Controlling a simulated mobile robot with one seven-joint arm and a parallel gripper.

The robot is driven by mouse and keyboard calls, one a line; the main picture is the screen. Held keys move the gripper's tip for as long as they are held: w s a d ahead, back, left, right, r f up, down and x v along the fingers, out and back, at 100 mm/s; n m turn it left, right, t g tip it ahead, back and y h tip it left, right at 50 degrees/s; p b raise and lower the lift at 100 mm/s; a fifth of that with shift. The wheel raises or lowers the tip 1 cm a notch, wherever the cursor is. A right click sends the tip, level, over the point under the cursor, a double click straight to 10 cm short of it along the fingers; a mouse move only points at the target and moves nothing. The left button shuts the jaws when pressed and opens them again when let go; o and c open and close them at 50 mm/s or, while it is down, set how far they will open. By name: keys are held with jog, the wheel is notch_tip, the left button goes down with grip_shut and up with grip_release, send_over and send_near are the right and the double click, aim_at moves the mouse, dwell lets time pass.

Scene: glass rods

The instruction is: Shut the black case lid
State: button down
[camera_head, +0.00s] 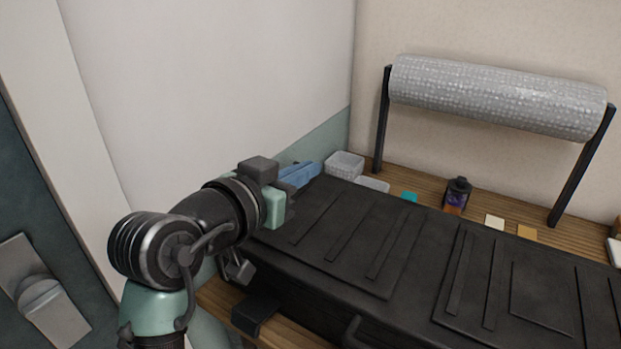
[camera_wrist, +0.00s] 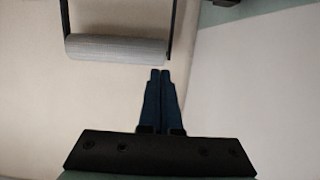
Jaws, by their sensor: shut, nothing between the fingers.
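The black case (camera_head: 395,240) lies on the wooden bench, with its ribbed lid (camera_head: 345,235) down over it. I cannot tell whether the lid sits fully flush along the front edge. A dark latch or bracket (camera_head: 255,312) shows at the front left and a handle at the front. My gripper (camera_head: 312,168) is at the far left corner of the lid, pointing towards the back; I cannot tell if it touches the case. In the wrist view my gripper's dark blue fingers (camera_wrist: 160,72) are together with nothing between them. The case is not seen there.
A bubble-wrap roll (camera_head: 498,97) hangs on a black stand behind the case; it also shows in the wrist view (camera_wrist: 117,47). Clear tubs (camera_head: 345,164), a dark bottle (camera_head: 457,195) and small cards (camera_head: 495,222) sit behind the case. A wall is close on the left.

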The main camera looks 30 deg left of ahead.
jog(key=s+f+t+b, duration=0.3)
jog(key=f+b, duration=0.5)
jog(key=b, duration=0.5)
jog(key=s+f+t+b, duration=0.3)
jog(key=f+b, duration=0.4)
jog(key=b, duration=0.6)
jog(key=shift+s+f+t, duration=0.3)
jog(key=shift+s+f, duration=0.1)
jog(key=shift+s, duration=0.25)
jog(key=shift+f, duration=0.15)
